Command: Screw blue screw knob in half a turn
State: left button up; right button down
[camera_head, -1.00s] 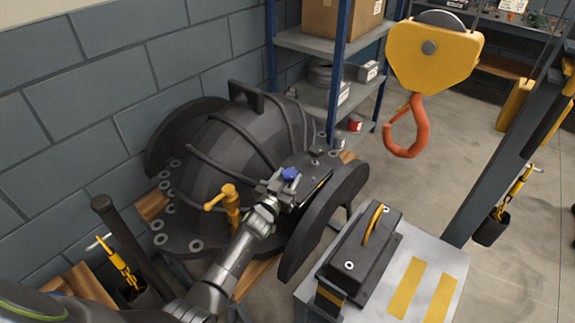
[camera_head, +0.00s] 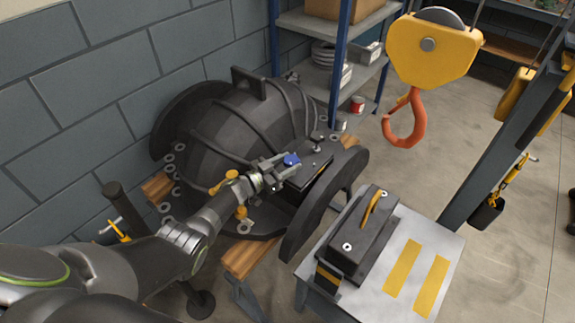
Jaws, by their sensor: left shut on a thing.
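The blue screw knob (camera_head: 291,159) sits on the dark block on the right side of the big black casing (camera_head: 215,130). My left gripper (camera_head: 284,162) comes in from the left, with its fingers at the knob and shut on it. The knob's blue top shows above the fingers, and its lower part is hidden. My right gripper is not in view.
A yellow handle (camera_head: 227,180) stands close beside my left wrist. A yellow crane block with an orange hook (camera_head: 408,120) hangs to the right. A table (camera_head: 440,250) carries a black box (camera_head: 358,235) with a yellow handle. Shelves (camera_head: 345,75) stand behind.

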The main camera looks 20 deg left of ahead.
aim_at(287, 162)
pick_arm(q)
jog(key=shift+w+r+m+g+h, duration=0.1)
jog(key=shift+m+g+h, duration=0.2)
jog(key=o, duration=1)
notch_tip(287, 162, up, 9)
jog(key=p, duration=0.4)
jog(key=shift+r, duration=0.45)
